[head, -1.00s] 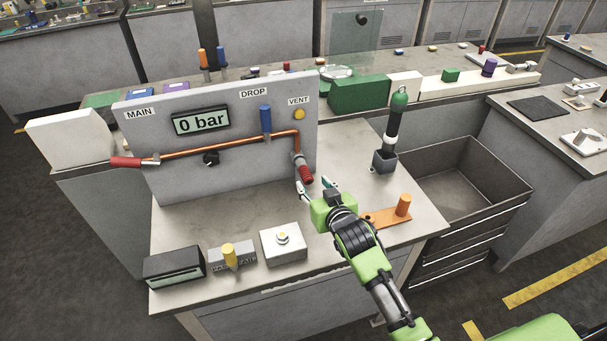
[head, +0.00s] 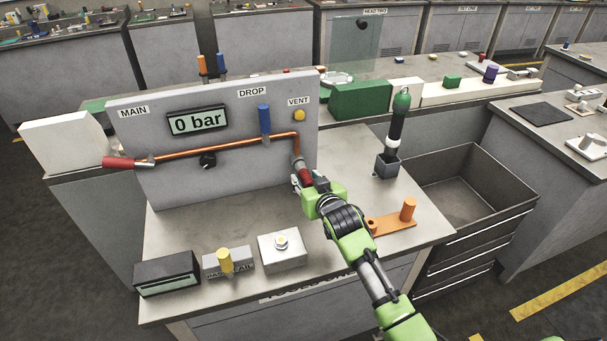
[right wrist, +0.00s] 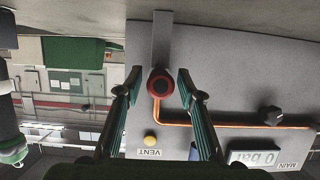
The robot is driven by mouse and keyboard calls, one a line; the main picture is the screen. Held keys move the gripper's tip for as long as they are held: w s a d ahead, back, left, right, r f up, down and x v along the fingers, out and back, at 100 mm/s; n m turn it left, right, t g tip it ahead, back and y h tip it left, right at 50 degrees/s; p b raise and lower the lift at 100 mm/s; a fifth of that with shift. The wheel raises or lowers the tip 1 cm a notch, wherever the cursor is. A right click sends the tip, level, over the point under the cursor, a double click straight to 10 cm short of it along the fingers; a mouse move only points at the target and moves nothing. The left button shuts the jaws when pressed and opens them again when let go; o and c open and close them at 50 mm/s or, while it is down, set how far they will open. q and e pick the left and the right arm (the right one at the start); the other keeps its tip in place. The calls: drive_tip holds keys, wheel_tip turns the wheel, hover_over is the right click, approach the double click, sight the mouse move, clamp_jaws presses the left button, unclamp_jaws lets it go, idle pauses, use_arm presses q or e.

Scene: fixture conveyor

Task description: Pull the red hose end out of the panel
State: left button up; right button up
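The red hose end (head: 305,175) sticks out from a grey metal fitting at the lower end of the copper pipe (head: 230,145) on the grey panel (head: 170,180). My right gripper (head: 309,182) is at the hose end and partly hides it. In the right wrist view, the panel appears upside down and the red hose end (right wrist: 160,82) faces the camera as a round end. There, my right gripper (right wrist: 158,76) is open, with one finger on each side of the hose end and a gap to both. My left gripper is not in view.
The panel display (head: 198,121) reads 0 bar. A blue lever (head: 264,119) stands on the pipe. An orange bracket (head: 392,223) lies right of my arm, and a dark cup with a green-topped tool (head: 401,98) stands behind it. A button box (head: 282,250) is in front.

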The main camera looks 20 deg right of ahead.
clamp_jaws()
drive_tip(key=shift+s+f+p, duration=0.1)
drive_tip(key=shift+s+p, duration=0.3)
drive_tip(key=shift+s, duration=0.3)
drive_tip(key=shift+s+p, duration=0.3)
drive_tip(key=shift+p, duration=0.05)
drive_tip(key=shift+s, duration=0.1)
drive_tip(key=shift+s+d+p, duration=0.15)
drive_tip(key=shift+s+p, duration=1.45)
drive_tip(key=shift+s, duration=0.75)
